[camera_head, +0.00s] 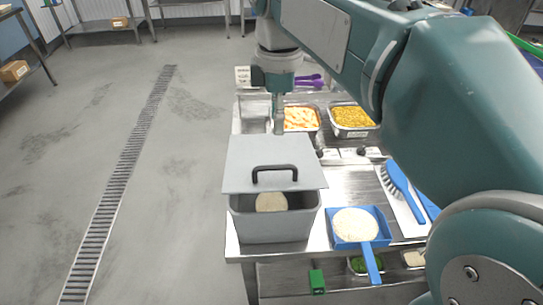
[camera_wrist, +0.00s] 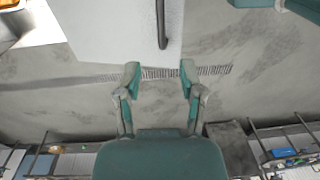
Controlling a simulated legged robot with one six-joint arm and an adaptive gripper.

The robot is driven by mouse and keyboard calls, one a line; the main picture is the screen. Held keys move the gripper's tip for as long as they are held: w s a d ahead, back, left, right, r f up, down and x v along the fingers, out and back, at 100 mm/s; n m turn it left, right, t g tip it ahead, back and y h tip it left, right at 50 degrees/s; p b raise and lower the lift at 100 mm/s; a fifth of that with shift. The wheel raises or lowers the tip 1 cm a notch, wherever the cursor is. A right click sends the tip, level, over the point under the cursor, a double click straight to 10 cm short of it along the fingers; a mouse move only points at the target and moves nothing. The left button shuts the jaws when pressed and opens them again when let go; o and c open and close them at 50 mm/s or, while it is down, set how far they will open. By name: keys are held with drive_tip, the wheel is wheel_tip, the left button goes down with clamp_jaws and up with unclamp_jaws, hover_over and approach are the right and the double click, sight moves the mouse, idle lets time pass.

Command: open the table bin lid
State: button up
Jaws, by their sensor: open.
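The grey table bin (camera_head: 270,226) stands at the near left end of the metal table. Its flat grey lid (camera_head: 240,172) sits over the back part, and a pale mound shows inside through the front opening. Whether the lid is tilted or slid back is hard to tell. The black handle (camera_head: 274,169) is on the lid's upper face. In the wrist view the lid (camera_wrist: 115,30) and its dark handle (camera_wrist: 162,25) lie beyond my fingertips. My gripper (camera_wrist: 160,76) is open and empty, apart from the handle. In the head view my gripper (camera_head: 279,122) is behind the lid.
A blue scoop (camera_head: 370,260) with white rice lies right of the bin. A blue brush (camera_head: 398,182) lies farther right. Trays of orange food (camera_head: 300,118) and yellow food (camera_head: 352,117) stand behind. Open floor (camera_head: 150,180) with a drain lies left.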

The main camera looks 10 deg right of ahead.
drive_tip(key=f, duration=0.3)
drive_tip(key=shift+s+d, duration=0.15)
drive_tip(key=shift+d, duration=0.25)
drive_tip(key=f, duration=0.2)
drive_tip(key=a+f, duration=0.1)
drive_tip(key=f, duration=0.1)
drive_tip(key=a+f, duration=0.1)
drive_tip(key=f, duration=0.1)
drive_tip(key=shift+s+a+f, duration=0.1)
drive_tip(key=shift+s+f, duration=0.05)
drive_tip(key=shift+f, duration=0.15)
drive_tip(key=shift+d+f, duration=0.2)
drive_tip(key=shift+d, duration=0.55)
drive_tip(key=shift+a, duration=0.15)
clamp_jaws()
drive_tip(key=shift+a, duration=0.15)
